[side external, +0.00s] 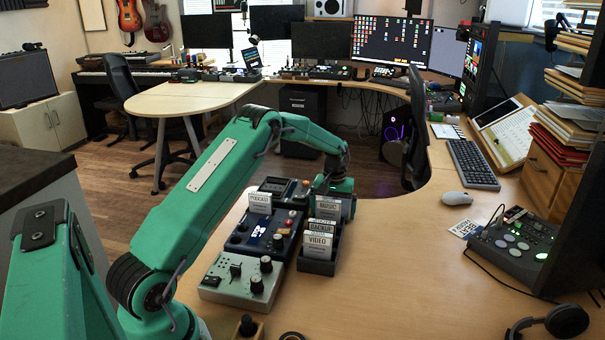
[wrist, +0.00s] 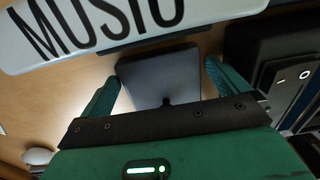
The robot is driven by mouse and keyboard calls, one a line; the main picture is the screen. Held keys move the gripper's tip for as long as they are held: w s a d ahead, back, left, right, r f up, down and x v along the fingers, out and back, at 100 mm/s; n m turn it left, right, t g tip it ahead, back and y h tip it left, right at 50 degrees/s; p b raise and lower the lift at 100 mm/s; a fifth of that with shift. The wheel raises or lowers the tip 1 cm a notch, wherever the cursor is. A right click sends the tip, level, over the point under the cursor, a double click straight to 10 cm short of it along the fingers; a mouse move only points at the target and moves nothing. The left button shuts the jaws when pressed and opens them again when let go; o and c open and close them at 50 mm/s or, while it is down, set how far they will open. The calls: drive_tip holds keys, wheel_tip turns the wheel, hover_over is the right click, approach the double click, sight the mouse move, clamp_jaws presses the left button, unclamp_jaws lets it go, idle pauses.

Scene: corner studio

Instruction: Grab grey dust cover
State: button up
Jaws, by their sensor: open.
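A dark grey, flat-topped piece, which looks like the grey dust cover (wrist: 150,68), shows in the wrist view between the two fingers. A small dark knob shows at its near edge. My gripper (wrist: 163,80) is open, with one green finger on each side of the piece. I cannot tell whether the fingers touch it. In the side external view my gripper (side external: 338,186) points down behind the card marked MUSIC (side external: 328,208). Its fingertips and the dust cover are mostly hidden there. The MUSIC card also crosses the top of the wrist view (wrist: 95,32).
A dark card holder (side external: 318,266) with VIDEO and BACKUP cards stands close in front of my gripper. Several audio devices, including a silver one (side external: 228,290), stand to its left. The desk to the right is clear up to a mouse (side external: 455,198) and a pad controller (side external: 512,245).

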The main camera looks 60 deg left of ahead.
drive_tip(key=c, duration=0.8)
wheel_tip(320, 180, up, 10)
idle(0.5)
idle(0.4)
